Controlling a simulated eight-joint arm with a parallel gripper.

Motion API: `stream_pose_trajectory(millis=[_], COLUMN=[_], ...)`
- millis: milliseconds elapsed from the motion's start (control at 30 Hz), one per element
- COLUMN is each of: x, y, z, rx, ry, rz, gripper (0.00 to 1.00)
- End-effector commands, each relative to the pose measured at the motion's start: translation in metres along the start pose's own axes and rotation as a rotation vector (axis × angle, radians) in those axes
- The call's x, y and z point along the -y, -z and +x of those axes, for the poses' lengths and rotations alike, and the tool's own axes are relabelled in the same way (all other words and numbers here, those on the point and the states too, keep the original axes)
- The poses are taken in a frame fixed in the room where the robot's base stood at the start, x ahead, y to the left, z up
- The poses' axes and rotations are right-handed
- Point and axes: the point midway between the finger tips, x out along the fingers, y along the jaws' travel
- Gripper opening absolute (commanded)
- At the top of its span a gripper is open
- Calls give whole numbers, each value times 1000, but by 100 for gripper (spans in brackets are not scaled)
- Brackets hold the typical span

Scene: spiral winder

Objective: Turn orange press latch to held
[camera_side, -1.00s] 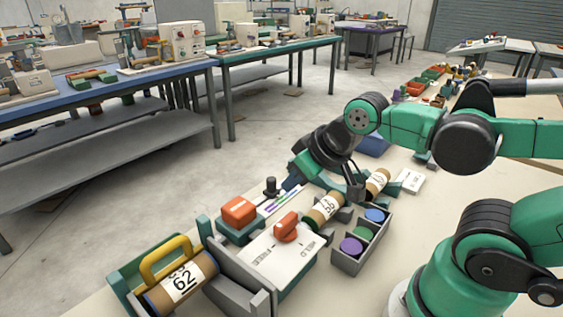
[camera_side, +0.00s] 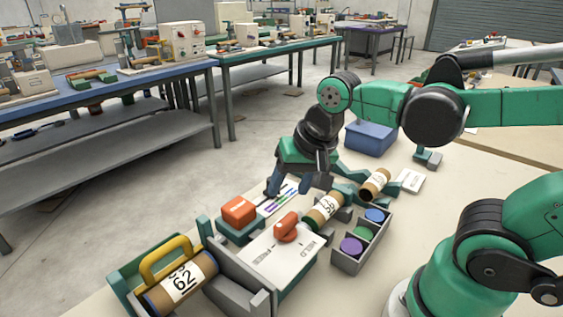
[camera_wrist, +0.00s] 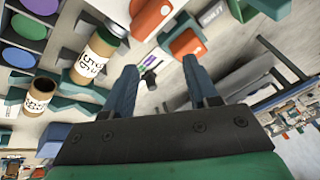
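The orange press latch (camera_side: 287,228) is a knob on a white plate (camera_side: 268,257) marked FREE and HELD. Which mark it points to is unclear. It also shows at the top of the wrist view (camera_wrist: 150,15). My gripper (camera_side: 298,186) is behind the latch in the side view, apart from it. In the wrist view my gripper (camera_wrist: 158,66) has its fingers spread with a gap between them and nothing held. A small black post (camera_wrist: 149,80) shows beyond that gap.
An orange block (camera_side: 239,212) on a teal base stands left of the latch. A labelled tube (camera_side: 325,209) and a grey tray (camera_side: 347,262) of coloured discs lie right. A large tube (camera_side: 181,280) with a yellow handle (camera_side: 165,258) is front left. A blue bin (camera_side: 370,139) stands behind.

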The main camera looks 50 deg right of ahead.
Motion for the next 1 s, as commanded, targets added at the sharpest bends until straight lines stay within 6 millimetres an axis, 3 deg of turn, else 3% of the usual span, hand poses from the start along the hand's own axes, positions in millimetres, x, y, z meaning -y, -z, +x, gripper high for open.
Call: stream_pose_trajectory(millis=[200, 400, 567, 1000], x=[9, 12, 11, 1], y=[-6, -10, -12, -26], z=[-1, -2, 4, 45], rx=[153, 177, 176, 175], ry=[-197, -339, -365, -361], rz=[610, 919, 973, 971], gripper=[53, 53, 53, 53])
